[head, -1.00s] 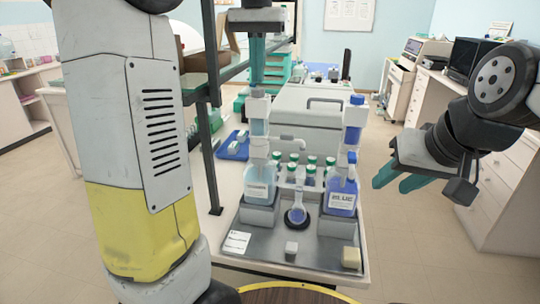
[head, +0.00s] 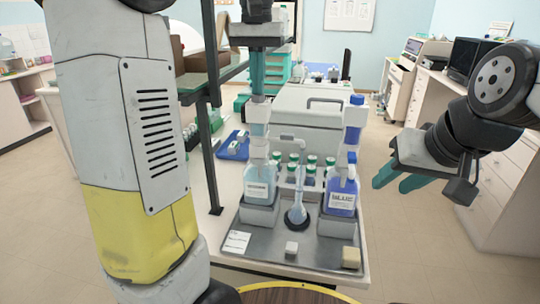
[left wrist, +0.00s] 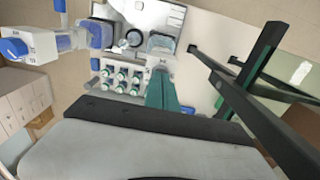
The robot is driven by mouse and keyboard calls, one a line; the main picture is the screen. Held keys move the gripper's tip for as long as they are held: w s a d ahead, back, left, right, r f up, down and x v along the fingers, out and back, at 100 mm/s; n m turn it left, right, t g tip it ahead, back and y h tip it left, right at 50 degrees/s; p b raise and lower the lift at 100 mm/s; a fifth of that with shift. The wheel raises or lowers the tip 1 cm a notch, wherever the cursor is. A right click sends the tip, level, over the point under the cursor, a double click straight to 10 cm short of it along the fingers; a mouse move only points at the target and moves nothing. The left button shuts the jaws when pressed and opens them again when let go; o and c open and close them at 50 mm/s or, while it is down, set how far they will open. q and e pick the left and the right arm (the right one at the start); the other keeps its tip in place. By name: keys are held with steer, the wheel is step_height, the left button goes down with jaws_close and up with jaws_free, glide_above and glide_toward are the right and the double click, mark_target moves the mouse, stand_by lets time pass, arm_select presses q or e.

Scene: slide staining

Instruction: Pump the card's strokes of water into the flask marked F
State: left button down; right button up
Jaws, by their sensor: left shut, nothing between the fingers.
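My left gripper (head: 259,96) is shut and empty, its fingertips down on the pump top of the left bottle (head: 257,185), which holds pale blue liquid. I cannot read a letter on the flask. The card (head: 236,242) lies at the tray's front left, its writing too small to read. My right gripper (head: 398,184) is open and empty, away to the right.
A bottle labelled BLUE (head: 341,198) stands right of the flask. Several green-capped vials (head: 309,169) are racked behind. A small white cube (head: 291,248) and a beige block (head: 351,257) sit at the front of the metal tray (head: 265,255). A dark shelf post (head: 211,160) stands left.

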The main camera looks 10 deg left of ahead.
arm_select(q)
steer(key=shift+f, duration=1.25)
steer(key=shift+r, duration=2.6)
steer(key=shift+f, duration=0.15)
steer(key=shift+f, duration=2.3)
steer(key=shift+r, duration=2.45)
